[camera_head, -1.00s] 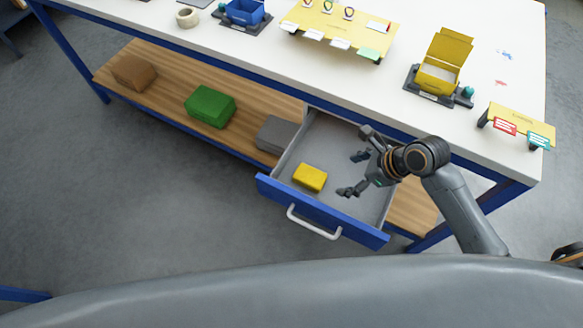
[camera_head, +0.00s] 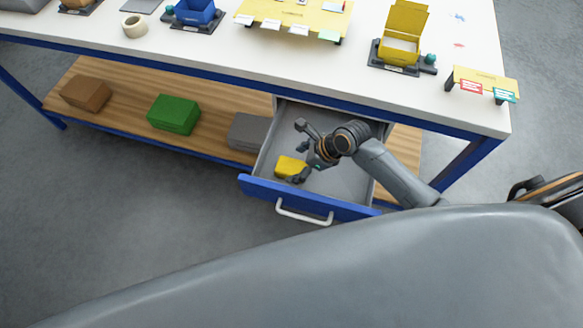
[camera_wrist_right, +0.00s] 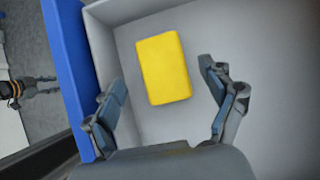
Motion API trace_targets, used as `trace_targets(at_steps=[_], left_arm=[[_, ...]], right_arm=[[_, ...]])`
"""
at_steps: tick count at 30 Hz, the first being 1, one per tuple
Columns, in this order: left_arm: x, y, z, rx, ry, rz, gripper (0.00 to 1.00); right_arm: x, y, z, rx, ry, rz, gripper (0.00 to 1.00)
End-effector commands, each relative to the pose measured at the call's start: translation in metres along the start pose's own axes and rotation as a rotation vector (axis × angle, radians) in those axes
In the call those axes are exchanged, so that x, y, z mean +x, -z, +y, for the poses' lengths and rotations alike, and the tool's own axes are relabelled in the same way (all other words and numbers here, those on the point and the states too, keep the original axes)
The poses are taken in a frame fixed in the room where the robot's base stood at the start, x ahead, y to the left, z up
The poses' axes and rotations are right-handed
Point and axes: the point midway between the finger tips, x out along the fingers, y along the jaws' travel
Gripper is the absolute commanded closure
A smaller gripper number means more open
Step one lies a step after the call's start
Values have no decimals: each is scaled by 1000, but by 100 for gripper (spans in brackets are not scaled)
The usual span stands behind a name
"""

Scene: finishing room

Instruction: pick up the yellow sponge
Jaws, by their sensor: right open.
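The yellow sponge (camera_head: 288,167) lies flat on the floor of the open drawer (camera_head: 345,184), near its left side. In the right wrist view the sponge (camera_wrist_right: 165,68) shows whole, just beyond and between the two spread fingers. My right gripper (camera_head: 301,160) is inside the drawer area, at the right edge of the sponge and partly covering it in the head view. In the right wrist view the gripper (camera_wrist_right: 163,100) is open, with nothing between its fingers.
The drawer's blue front (camera_head: 300,196) with a white handle (camera_head: 304,214) stands out below the white tabletop (camera_head: 330,70). Grey (camera_head: 246,131), green (camera_head: 174,114) and brown (camera_head: 86,93) blocks sit on the wooden shelf to the left. Drawer walls surround the sponge closely at left.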

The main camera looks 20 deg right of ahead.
Motion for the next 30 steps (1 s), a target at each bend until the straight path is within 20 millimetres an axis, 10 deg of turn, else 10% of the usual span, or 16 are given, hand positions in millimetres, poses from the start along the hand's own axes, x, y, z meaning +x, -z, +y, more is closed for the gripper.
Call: trace_targets(at_steps=[15,22,30], left_arm=[[1,3,2,-4,-3,5,64],[1,3,6,-4,-7,6,64],[1,2,7,-2,-8,5,64]], right_arm=[[38,4,-2,0,1,0,17],[38,4,-2,0,1,0,60],[38,4,-2,0,0,1,61]])
